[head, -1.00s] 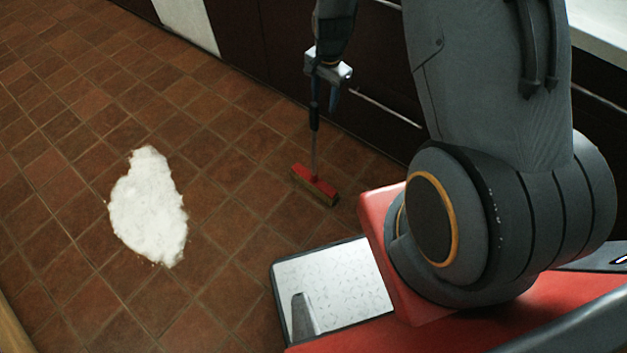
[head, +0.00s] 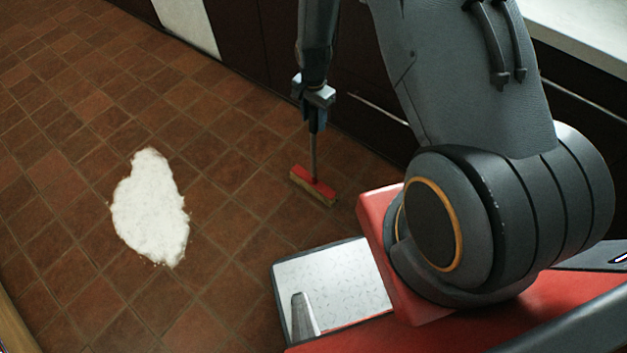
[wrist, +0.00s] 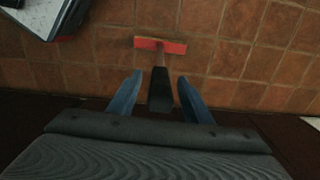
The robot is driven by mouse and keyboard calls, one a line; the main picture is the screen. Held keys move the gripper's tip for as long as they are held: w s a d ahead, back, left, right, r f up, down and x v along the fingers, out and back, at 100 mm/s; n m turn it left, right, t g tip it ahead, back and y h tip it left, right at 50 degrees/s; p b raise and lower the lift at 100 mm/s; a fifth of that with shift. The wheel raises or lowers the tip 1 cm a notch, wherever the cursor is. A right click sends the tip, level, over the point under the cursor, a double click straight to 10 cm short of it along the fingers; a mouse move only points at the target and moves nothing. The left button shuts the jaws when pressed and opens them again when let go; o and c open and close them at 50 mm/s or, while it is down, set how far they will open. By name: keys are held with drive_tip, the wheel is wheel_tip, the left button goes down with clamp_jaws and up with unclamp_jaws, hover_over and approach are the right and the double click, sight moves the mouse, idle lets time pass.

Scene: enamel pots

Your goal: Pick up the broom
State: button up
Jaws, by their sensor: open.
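The broom (head: 315,186) stands upright on the tiled floor beside the dark cabinets, its red head with tan bristles down. Its thin shaft rises to a dark handle. My gripper (head: 316,118) is at the handle, seen from above. In the wrist view, the black handle end (wrist: 160,92) lies between the two blue fingers of my gripper (wrist: 158,88), with a gap on each side. The fingers are open. The red broom head also shows in the wrist view (wrist: 148,43), beyond the handle.
A pile of white powder (head: 150,208) lies on the floor left of the broom. A metal plate with a dark rim (head: 335,290) is in front, next to my red base. Dark cabinets (head: 365,95) stand close behind the broom. The floor to the left is otherwise clear.

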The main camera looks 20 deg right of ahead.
drive_tip(key=shift+f, duration=1.15)
clamp_jaws()
drive_tip(key=shift+r, duration=0.1)
